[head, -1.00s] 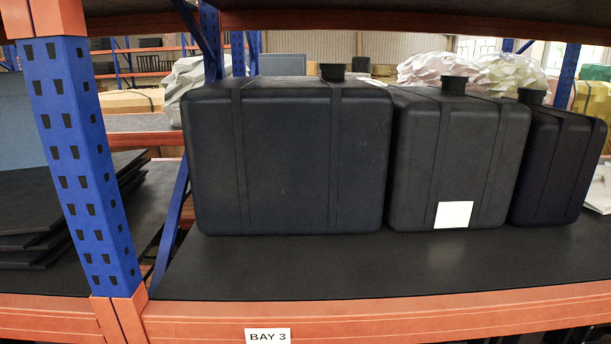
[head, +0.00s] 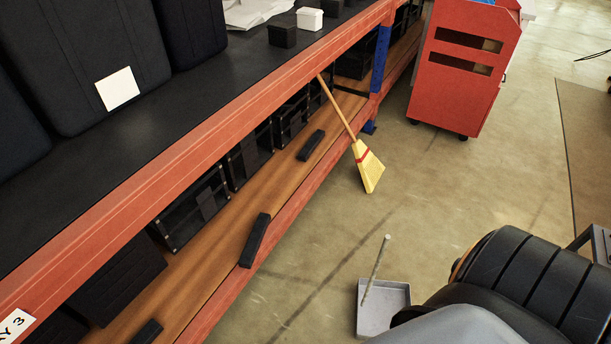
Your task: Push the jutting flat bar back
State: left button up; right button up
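Several short, flat black bars lie along the front of the lower wooden shelf. The middle bar (head: 255,240) lies at the shelf's front edge, and its near end overlaps the orange front beam. I cannot tell how far it sticks out. Another bar (head: 311,145) lies farther along the shelf, and a third bar (head: 147,333) is cut off by the bottom edge. Neither of my grippers is in view.
A broom (head: 368,165) leans against the orange rack beam (head: 190,155). A grey dustpan (head: 383,318) with an upright handle is on the floor. A red wheeled cart (head: 460,75) stands farther back. Black crates (head: 190,208) fill the lower shelf.

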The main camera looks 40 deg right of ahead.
aim_at(251, 249)
jog(key=z, duration=0.7)
